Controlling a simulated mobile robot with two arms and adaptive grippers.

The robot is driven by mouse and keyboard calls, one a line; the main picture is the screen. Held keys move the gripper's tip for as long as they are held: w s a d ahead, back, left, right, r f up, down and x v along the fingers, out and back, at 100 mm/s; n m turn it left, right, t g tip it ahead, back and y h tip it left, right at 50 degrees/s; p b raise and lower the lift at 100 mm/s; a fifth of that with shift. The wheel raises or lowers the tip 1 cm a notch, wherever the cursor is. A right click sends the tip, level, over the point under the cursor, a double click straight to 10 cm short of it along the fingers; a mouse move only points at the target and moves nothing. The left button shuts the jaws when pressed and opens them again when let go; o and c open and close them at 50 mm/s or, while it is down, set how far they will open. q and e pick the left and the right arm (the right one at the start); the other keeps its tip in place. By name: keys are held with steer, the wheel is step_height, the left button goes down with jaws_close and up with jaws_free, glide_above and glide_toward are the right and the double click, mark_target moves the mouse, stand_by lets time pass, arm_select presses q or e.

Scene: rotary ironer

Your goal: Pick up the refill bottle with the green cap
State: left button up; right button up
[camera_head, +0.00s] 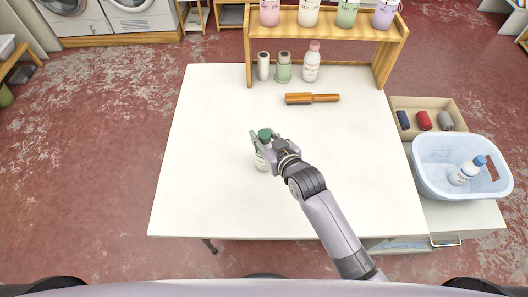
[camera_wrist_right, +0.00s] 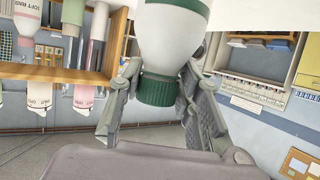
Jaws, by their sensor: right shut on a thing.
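The refill bottle with the green cap (camera_head: 264,138) is white with a green band, and stands upright over the white table. Its lower body shows below my right gripper (camera_head: 268,147). In the right wrist view the bottle (camera_wrist_right: 172,35) appears upside down, with its dark green ribbed cap (camera_wrist_right: 156,90) between the fingers of my right gripper (camera_wrist_right: 152,100). The fingers are shut on the bottle around its cap and neck. I cannot tell whether its base touches the table. My left gripper is not in view.
The white table (camera_head: 205,195) is mostly clear. A wooden roller (camera_head: 312,98) lies behind the bottle. Several bottles stand on and under a wooden shelf (camera_head: 325,27) at the back.

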jaws_close()
stand_by(0.3)
